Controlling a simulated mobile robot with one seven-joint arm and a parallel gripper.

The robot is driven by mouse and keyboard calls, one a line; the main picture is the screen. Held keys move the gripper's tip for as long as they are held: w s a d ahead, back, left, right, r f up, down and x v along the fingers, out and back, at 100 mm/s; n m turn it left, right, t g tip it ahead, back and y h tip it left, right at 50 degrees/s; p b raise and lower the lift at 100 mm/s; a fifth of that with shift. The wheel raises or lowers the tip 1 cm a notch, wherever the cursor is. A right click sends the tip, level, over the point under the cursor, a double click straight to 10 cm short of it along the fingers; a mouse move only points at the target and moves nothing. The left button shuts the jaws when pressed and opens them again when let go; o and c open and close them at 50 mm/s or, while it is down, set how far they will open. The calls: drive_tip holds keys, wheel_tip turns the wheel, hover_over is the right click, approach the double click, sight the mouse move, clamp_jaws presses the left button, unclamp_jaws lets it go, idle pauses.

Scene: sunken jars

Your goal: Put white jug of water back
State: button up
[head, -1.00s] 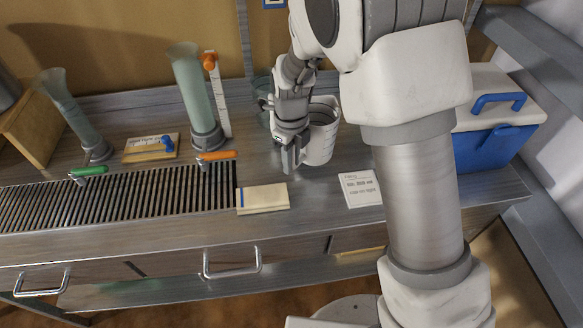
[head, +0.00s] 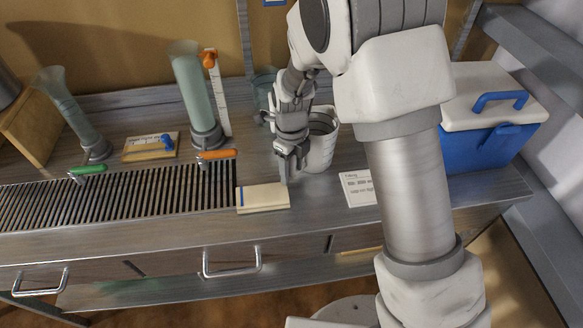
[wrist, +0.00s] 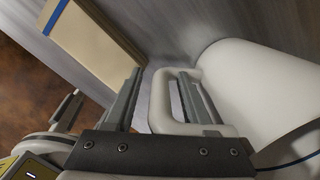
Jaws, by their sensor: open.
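The white jug (head: 321,155) stands upright on the steel bench, right of my gripper; its inside looks dark and I cannot tell the water level. In the wrist view the jug's white body (wrist: 255,90) is at right, with its loop handle (wrist: 160,100) facing my gripper. My gripper (wrist: 163,78) is open, one finger on each side of the handle's outer bar, the right finger showing in the loop. In the head view my gripper (head: 288,162) is low beside the jug and partly hides its left side.
A cream pad (head: 263,197) lies close in front of my gripper. A printed card (head: 358,188) lies right of the jug. A greenish glass vessel (head: 264,85) stands behind my gripper. A slotted drain (head: 120,195) and tall tubes (head: 195,90) are at left; a blue cooler (head: 490,145) is at right.

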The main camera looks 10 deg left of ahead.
drive_tip(key=shift+r, duration=0.1)
wheel_tip(320, 180, up, 12)
drive_tip(key=shift+r+p, duration=0.1)
drive_tip(key=shift+p, duration=0.8)
drive_tip(key=shift+d+r, duration=0.25)
drive_tip(key=shift+r, duration=0.1)
drive_tip(key=s+d+r+n+t+y, duration=0.1)
drive_tip(key=s+d+r+n, duration=0.3)
drive_tip(key=d+r+n, duration=0.2)
drive_tip(key=s+d+r+n+t, duration=0.2)
drive_tip(key=s+d+r+n, duration=0.2)
drive_tip(key=d+r+n, duration=0.2)
drive_tip(key=s+d+r+n+t+h, duration=0.1)
drive_tip(key=s+d+r+n+t, duration=0.1)
drive_tip(key=s+d+n, duration=0.6)
drive_tip(key=shift+s+r+n+t, duration=0.3)
drive_tip(key=shift+s+r+n, duration=0.25)
drive_tip(key=shift+s+n, duration=1.15)
drive_tip(key=shift+w+d+n, duration=0.1)
drive_tip(key=shift+w+n, duration=0.2)
drive_tip(key=shift+w, duration=0.05)
